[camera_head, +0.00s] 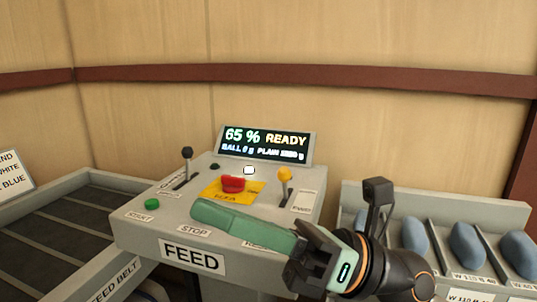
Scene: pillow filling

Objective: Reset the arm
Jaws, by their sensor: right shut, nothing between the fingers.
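My right arm (395,277) comes in from the lower right, with its black and green wrist in front of the feed console. My right gripper (205,212) points left over the front part of the console, with its long green fingers together and nothing held. It covers part of the console's front labels and face. I cannot tell whether it touches the console top. My left arm and gripper are not in view.
The grey FEED console (140,230) carries a screen (266,143) reading "65 % READY", a red button (233,184), a green button (152,204), a black-knobbed lever (187,154) and a yellow-knobbed lever (285,174). Blue pillows (467,245) lie in bins at right. A belt (50,237) is at left.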

